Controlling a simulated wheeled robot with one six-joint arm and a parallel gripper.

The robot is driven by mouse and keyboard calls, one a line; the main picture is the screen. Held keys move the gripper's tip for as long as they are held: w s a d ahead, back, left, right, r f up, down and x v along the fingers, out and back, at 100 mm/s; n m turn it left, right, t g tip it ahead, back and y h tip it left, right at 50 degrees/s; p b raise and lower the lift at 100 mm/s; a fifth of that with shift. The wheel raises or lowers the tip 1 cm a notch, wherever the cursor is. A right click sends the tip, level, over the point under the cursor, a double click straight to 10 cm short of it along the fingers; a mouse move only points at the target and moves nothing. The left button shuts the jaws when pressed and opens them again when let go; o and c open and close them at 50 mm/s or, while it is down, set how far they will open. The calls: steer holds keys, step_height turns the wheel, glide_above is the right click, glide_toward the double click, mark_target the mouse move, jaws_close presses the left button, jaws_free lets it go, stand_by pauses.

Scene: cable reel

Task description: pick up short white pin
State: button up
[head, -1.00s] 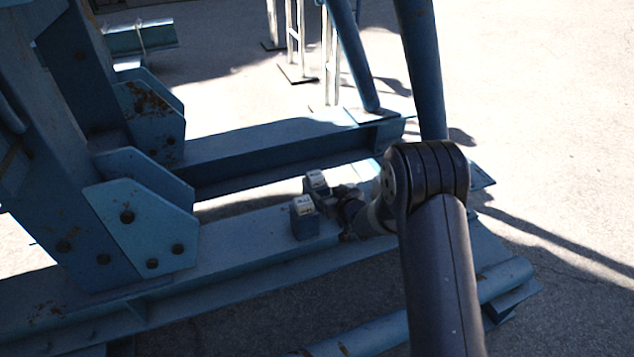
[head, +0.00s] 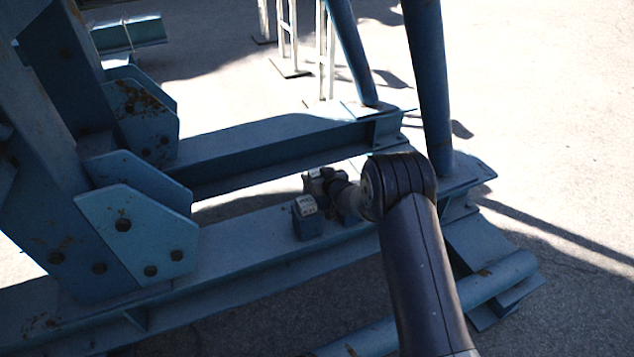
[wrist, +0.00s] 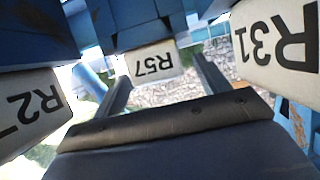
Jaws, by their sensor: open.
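I cannot make out a short white pin in either view. My gripper (wrist: 161,68) is open in the wrist view, with its two dark fingers on either side of a white face marked R57 (wrist: 150,63) on a blue block. I cannot tell whether they touch it. White faces marked R31 (wrist: 283,45) and R2 (wrist: 32,105), the latter partly cut off, stand to the right and left. In the head view my gripper (head: 318,181) is small and dark over the blue beam, close behind a blue block with a white top (head: 307,207).
The blocks are on a long blue steel beam (head: 245,245). A bolted blue bracket (head: 135,232) rises at the left. A second beam (head: 270,145) lies behind, and a blue post (head: 428,90) stands at the right. Open pavement (head: 540,130) lies to the right.

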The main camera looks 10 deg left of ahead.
steer(key=c, duration=1.5)
step_height(320, 180, up, 10)
steer(key=shift+r+p, duration=0.1)
steer(key=shift+p, duration=1.1)
steer(key=shift+r+p, duration=0.75)
steer(key=shift+r, duration=0.05)
